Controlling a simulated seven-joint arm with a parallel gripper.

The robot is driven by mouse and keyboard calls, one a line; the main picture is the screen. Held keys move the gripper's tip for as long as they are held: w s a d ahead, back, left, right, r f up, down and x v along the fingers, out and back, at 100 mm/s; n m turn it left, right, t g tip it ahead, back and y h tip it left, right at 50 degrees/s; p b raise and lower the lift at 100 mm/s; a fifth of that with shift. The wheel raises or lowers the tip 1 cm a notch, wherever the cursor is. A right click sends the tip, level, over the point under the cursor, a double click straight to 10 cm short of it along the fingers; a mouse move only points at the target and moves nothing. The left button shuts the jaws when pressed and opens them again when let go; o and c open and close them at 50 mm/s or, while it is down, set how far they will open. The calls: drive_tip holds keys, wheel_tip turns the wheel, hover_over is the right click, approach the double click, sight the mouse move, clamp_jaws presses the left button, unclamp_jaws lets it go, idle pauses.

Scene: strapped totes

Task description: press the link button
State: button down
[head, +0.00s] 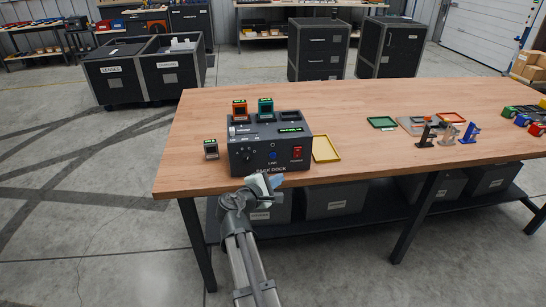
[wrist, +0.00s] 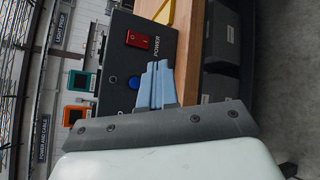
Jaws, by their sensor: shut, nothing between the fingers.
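The dark dock box (head: 255,165) stands near the left front of the wooden table. Its front face carries a round blue button (head: 273,156) with small lettering beneath, a black knob (head: 247,156) and a red power switch (head: 298,152). In the wrist view the blue button (wrist: 134,82) and the red switch (wrist: 139,40) are clear. My gripper (head: 268,182) is in front of the dock, low and near the table's front edge. Its pale blue fingers (wrist: 157,80) are shut and empty. In the wrist view their tips lie beside the button; contact cannot be told.
Orange (head: 239,110) and teal (head: 265,108) modules sit on top of the dock. Green and red trays and small stands are farther right. The table between is clear.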

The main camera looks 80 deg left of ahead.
drive_tip(key=shift+a, duration=4.1)
drive_tip(key=shift+a, duration=0.1)
drive_tip(key=shift+a, duration=0.35)
drive_tip(key=shift+a, duration=0.4)
drive_tip(key=shift+d, duration=0.85)
drive_tip(key=shift+d, duration=0.15)
drive_tip(key=d, duration=0.4)
drive_tip(key=shift+d, duration=0.35)
